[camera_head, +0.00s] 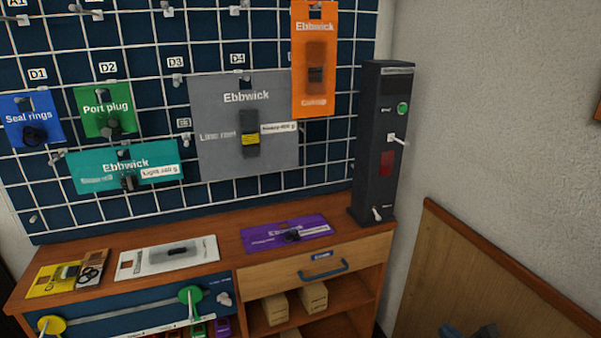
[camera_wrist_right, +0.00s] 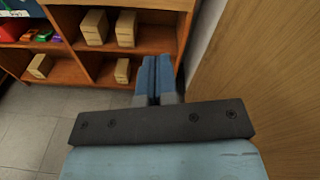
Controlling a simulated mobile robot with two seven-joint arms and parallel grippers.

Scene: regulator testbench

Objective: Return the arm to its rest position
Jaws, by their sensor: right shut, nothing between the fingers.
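My right gripper (camera_wrist_right: 154,80) is shut and empty. In the right wrist view its blue fingers lie together in front of the lower shelves of the wooden bench. In the head view only the tip of the right gripper (camera_head: 470,331) shows at the bottom right edge, in front of the wooden panel. It touches nothing that I can see. My left gripper is not in view.
A wooden bench (camera_head: 215,250) carries a purple card (camera_head: 288,233), a white card (camera_head: 165,257) and a dark tester tower (camera_head: 384,140). A pegboard (camera_head: 150,60) with hanging cards stands behind. A wooden panel (camera_head: 470,265) is at right; cardboard boxes (camera_wrist_right: 95,28) sit on shelves.

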